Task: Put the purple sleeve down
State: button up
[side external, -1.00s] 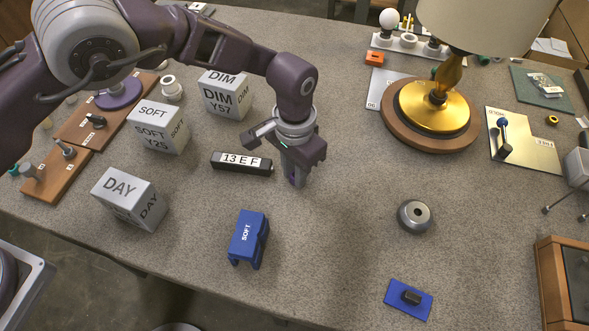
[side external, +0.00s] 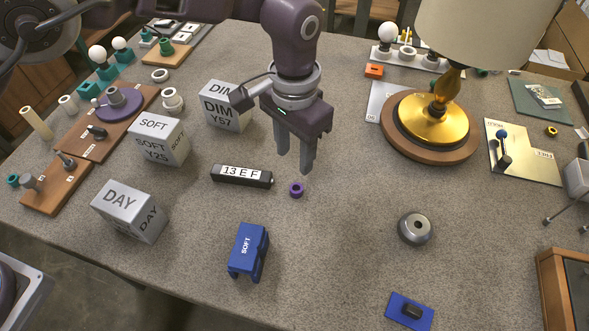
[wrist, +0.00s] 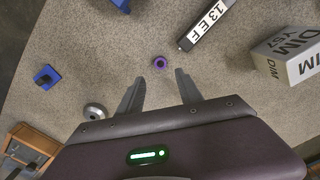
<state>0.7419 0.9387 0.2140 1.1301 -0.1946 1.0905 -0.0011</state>
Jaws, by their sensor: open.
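The purple sleeve (side external: 296,189) is a small ring standing on the grey table, just right of the black block marked 13 E F (side external: 242,175). It also shows in the wrist view (wrist: 160,63), beyond my fingertips and between their lines. My gripper (side external: 295,168) is open and empty, raised above and behind the sleeve and apart from it. In the wrist view both fingers of my gripper (wrist: 158,82) are spread wide with bare table between them.
White cubes marked DIM (side external: 226,107), SOFT (side external: 158,140) and DAY (side external: 130,211) stand to the left. A blue SOFT holder (side external: 248,250) is in front, a grey round part (side external: 415,228) to the right. The brass lamp (side external: 432,118) stands behind right. Table between sleeve and grey part is clear.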

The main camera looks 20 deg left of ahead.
jog(key=s+a+r+n+t+h, duration=0.1)
jog(key=s+a+r+n+t, duration=0.2)
jog(key=a+r, duration=1.5)
jog(key=s+a+r+n, duration=0.1)
jog(key=s+a+r, duration=0.1)
jog(key=s+a, duration=0.25)
jog(key=s+a+r+n, duration=0.1)
jog(key=s+a+r, duration=0.2)
jog(key=s, duration=0.3)
jog(key=s+a+f+n+t+y, duration=0.1)
jog(key=s+a+f, duration=0.3)
jog(key=s, duration=0.6)
jog(key=shift+s+a+f+t, duration=0.2)
jog(key=shift+s+a+t, duration=0.2)
jog(key=shift+t, duration=0.4)
